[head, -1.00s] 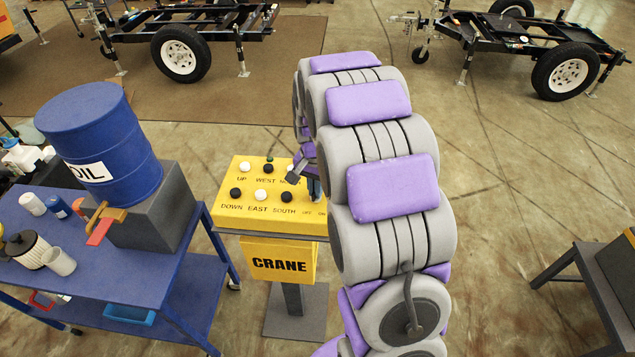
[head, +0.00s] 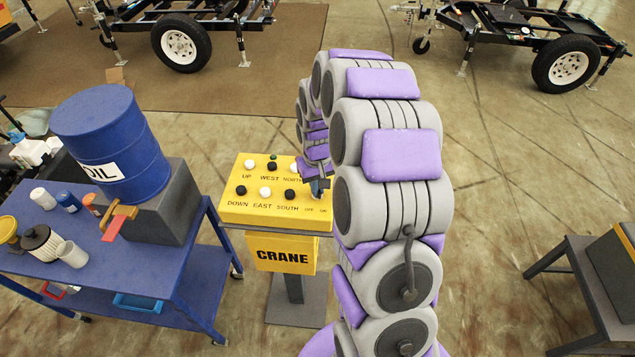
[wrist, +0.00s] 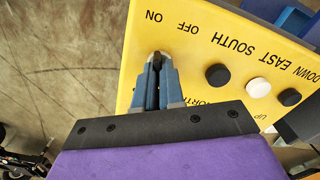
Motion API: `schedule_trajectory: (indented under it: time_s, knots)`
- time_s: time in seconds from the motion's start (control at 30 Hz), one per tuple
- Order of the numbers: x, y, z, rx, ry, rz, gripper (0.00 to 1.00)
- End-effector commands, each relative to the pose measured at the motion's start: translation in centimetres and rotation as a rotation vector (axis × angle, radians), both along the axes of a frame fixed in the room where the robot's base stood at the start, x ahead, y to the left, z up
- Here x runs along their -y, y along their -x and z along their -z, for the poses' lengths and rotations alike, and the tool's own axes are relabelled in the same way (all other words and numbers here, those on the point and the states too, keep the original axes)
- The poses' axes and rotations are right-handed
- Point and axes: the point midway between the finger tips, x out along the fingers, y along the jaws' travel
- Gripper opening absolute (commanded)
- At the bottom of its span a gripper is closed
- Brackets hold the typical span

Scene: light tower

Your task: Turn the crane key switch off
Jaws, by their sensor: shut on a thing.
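The yellow crane control box (head: 235,205) stands on a pedestal in the head view, with black, white and green buttons on top. It also fills much of the wrist view (wrist: 235,65). My gripper (head: 318,188) reaches down to the box's right end, just above the OFF and ON labels.
A blue cart (head: 105,262) with a blue oil drum (head: 110,140) stands left of the box. Small containers lie on the cart. A dark table (head: 575,260) is at the right edge. Trailer frames stand behind. Floor between box and right table is clear, apart from my arm.

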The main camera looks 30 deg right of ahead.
Motion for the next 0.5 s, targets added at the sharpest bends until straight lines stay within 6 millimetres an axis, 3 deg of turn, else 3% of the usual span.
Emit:
schedule_trajectory:
  time_s: [0.5]
  knots:
    - [0.17, -0.01, -0.03, 0.001, -0.001, -0.062, 0.00]
